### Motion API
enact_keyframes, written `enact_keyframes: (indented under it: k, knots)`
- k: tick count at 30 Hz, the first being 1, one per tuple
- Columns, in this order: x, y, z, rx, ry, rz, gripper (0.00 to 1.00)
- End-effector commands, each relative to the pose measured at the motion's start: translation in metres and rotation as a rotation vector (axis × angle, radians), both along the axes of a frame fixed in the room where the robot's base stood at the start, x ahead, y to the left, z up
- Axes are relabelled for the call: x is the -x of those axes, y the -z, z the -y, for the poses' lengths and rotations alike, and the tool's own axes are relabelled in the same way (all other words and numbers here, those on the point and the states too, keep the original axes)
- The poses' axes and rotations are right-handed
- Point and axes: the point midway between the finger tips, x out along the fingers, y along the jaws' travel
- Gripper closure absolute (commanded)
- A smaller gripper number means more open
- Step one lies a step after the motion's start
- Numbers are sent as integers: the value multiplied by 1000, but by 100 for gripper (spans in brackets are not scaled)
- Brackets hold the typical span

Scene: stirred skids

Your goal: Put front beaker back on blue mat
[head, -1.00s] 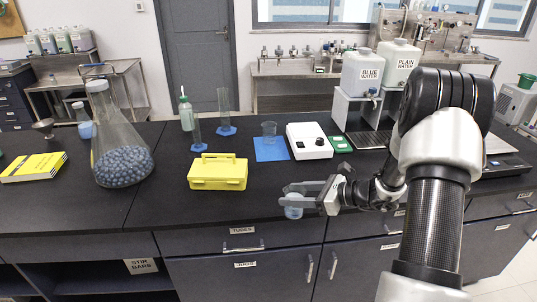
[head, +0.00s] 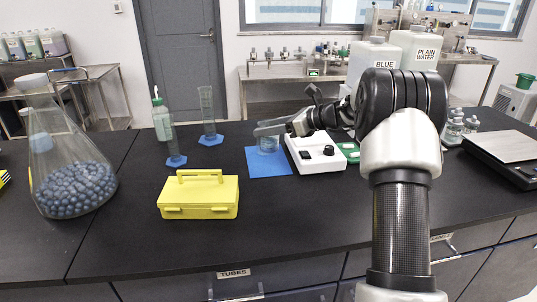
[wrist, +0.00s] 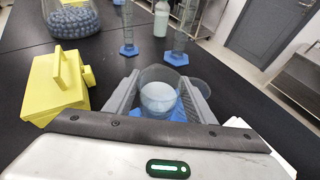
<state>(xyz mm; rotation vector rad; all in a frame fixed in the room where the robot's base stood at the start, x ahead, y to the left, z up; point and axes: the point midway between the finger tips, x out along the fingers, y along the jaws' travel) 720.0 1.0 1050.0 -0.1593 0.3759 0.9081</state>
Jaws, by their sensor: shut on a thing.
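My gripper (wrist: 160,98) is shut on the front beaker (wrist: 160,97), a clear glass with pale content, held upright between the fingers. Blue mat (wrist: 178,114) shows beneath and beyond it. A second clear beaker (wrist: 200,87) stands just past the right finger, close to it. In the head view, my gripper (head: 268,129) is over the blue mat (head: 268,168), with beaker glass below the fingers. There the two beakers overlap and I cannot tell them apart. Whether the held beaker touches the mat is unclear.
A white stirrer box (head: 315,153) stands right of the mat. A yellow case (head: 198,196) lies to the left front. Graduated cylinders on blue bases (head: 175,160) (head: 211,138) and a bottle (head: 161,120) stand behind left. A flask of blue beads (head: 75,185) is far left.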

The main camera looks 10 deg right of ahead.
Motion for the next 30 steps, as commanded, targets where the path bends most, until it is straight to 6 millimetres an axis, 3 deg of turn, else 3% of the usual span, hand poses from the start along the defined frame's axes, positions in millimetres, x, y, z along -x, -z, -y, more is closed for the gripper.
enact_keyframes:
  k: [13, 25, 26, 29, 30]
  knots:
    - [0, 63, -1, -1, -1, 0, 83]
    - [0, 69, 0, -1, 0, 2, 83]
    - [0, 70, 0, 0, 0, 1, 49]
    - [0, 69, 0, 0, 0, 1, 32]
    - [0, 69, 0, 0, 0, 1, 32]
